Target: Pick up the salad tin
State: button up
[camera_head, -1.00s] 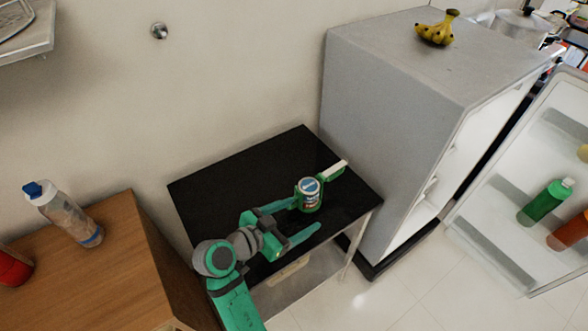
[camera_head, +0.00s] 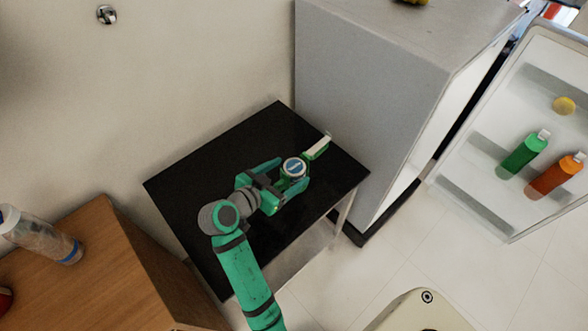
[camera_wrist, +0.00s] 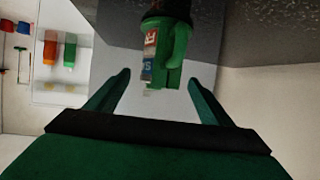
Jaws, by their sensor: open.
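Part of the tin's side is hidden by a finger in the head view.
A green-and-white item (camera_head: 318,147) lies just beyond the tin. A grey fridge (camera_head: 365,100) stands right of the table, its door open with a green bottle (camera_head: 522,156) and an orange bottle (camera_head: 554,178). A wooden cabinet (camera_head: 110,275) is at left.

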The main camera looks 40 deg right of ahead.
aim_at(295, 168)
jog(key=x, duration=0.4)
jog(key=shift+c, duration=0.3)
jog(key=c, duration=1.2)
